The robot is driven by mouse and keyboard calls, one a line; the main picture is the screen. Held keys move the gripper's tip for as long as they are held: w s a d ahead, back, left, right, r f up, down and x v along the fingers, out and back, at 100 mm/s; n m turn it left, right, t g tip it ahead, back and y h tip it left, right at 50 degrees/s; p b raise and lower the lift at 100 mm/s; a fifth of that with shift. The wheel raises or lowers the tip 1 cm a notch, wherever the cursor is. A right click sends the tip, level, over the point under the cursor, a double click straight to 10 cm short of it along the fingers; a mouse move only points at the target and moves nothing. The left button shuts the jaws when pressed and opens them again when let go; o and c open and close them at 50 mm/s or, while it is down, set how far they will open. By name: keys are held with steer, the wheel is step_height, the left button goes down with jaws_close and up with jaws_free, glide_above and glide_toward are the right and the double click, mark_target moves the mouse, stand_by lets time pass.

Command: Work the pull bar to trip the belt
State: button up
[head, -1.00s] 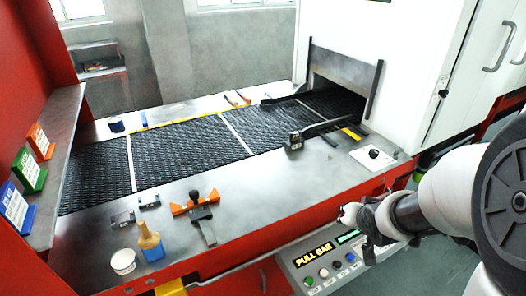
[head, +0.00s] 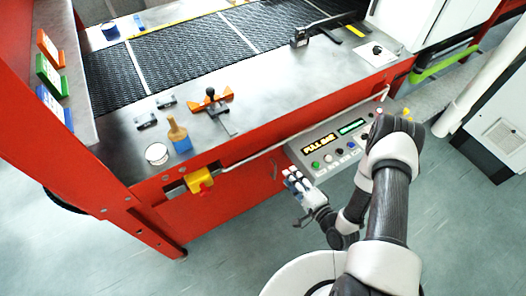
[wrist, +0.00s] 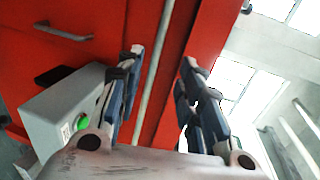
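The pull bar (head: 258,154) is a thin grey rod along the red front of the belt machine, running from a yellow bracket (head: 200,180) up to the right. My gripper (head: 293,180) is below and in front of the bar, near the control panel's left end. In the wrist view my gripper (wrist: 165,75) is open, its two dark fingers wide apart. The bar (wrist: 151,85) shows beyond and between the fingers, nearer the left one. I see no contact with it. The black mesh belt (head: 185,60) lies on the steel deck.
The control panel (head: 322,163) has a lit "PULL BAR" display (head: 319,143), a green display and several buttons. On the deck are an orange clamp (head: 222,97), a brush (head: 178,135) and a white cup (head: 157,154). The floor in front is clear.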

mark_target(267, 149)
steer(key=b+x, duration=0.3)
steer(key=x, duration=1.4)
steer(key=shift+a, duration=0.15)
jaws_close()
